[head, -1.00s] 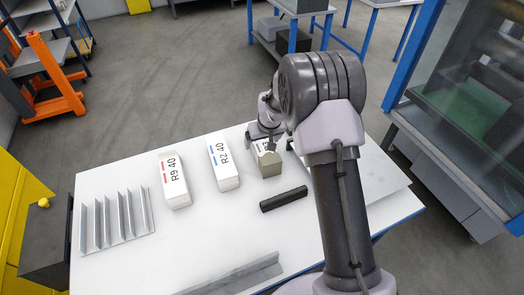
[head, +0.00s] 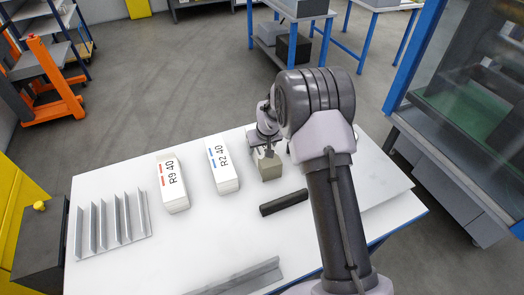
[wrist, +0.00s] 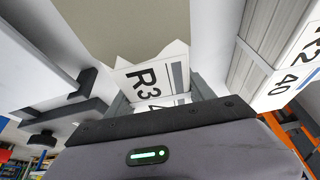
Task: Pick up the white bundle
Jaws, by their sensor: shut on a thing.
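The bundle in my gripper (head: 266,152) shows as a block with a pale beige end (head: 270,171) at the table's back right in the head view. In the wrist view its white label sheet reads R3 4 (wrist: 150,83), the rest of the number being cut off by my gripper. My gripper is shut on this bundle from above, with a jaw on either side. In the head view my arm and gripper hide much of its top. I cannot tell whether its underside touches the table.
White bundles marked R2 40 (head: 222,166) and R9 40 (head: 172,184) lie to the left on the white table (head: 220,225). A dark bar (head: 284,202) lies in front. A ribbed metal rack (head: 110,226) is at the left and a metal angle piece (head: 240,277) at the front edge.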

